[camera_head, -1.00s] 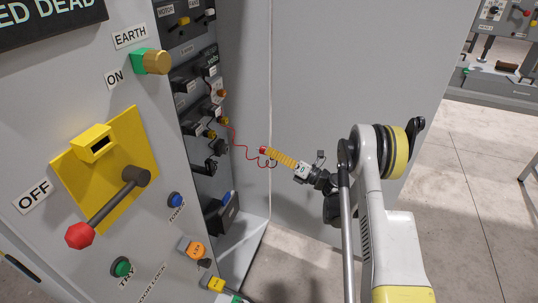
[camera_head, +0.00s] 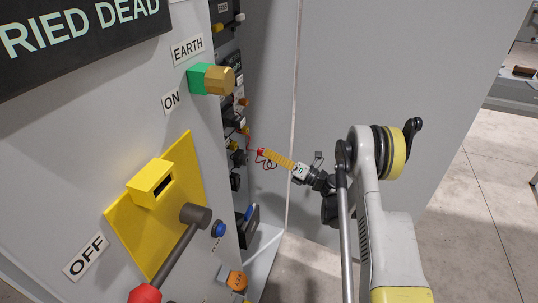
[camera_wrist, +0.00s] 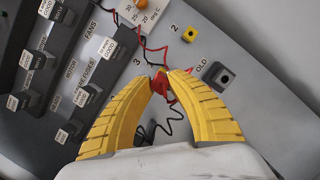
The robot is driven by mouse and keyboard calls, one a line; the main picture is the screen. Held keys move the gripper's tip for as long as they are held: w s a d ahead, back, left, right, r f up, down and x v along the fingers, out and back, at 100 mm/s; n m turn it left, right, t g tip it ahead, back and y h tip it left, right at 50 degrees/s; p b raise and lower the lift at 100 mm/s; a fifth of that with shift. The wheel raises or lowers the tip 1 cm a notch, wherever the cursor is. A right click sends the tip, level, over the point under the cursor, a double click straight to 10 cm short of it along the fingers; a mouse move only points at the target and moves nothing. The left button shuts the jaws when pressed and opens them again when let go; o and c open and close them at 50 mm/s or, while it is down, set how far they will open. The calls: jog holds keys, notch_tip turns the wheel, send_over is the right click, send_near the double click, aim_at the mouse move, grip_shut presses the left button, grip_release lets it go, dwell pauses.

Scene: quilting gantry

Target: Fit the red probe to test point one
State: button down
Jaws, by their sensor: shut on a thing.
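My gripper (camera_head: 279,160) has yellow ribbed fingers and is shut on the red probe (camera_head: 262,152). In the wrist view the red probe (camera_wrist: 164,97) sits between the fingertips (camera_wrist: 168,76), in front of the sloping panel (camera_wrist: 240,40). Whether its tip touches the panel is hidden. A red wire (camera_wrist: 143,32) and a black wire (camera_wrist: 170,125) run loosely near it. Another bit of yellow shows by the label 3, partly behind the fingertips. I cannot make out a label 1.
A dark square socket (camera_wrist: 218,75) is by the label OLD. Labelled black blocks (camera_wrist: 38,60) line the panel's left. In the head view a cabinet front carries a lever (camera_head: 175,250) and a gold EARTH knob (camera_head: 219,80). A grey wall (camera_head: 390,60) stands behind my arm.

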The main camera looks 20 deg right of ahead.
jog(key=shift+d, duration=0.1)
jog(key=shift+w+a, duration=0.55)
jog(key=shift+a, duration=0.25)
jog(key=shift+w+a, duration=0.6)
jog(key=shift+a, duration=0.2)
jog(key=shift+w+a, duration=0.55)
jog(key=shift+a, duration=0.25)
jog(key=shift+w+a, duration=0.75)
jog(key=shift+a, duration=0.25)
jog(key=c, duration=1.2)
grip_release()
jog(key=v, duration=1.2)
jog(key=shift+w, duration=0.1)
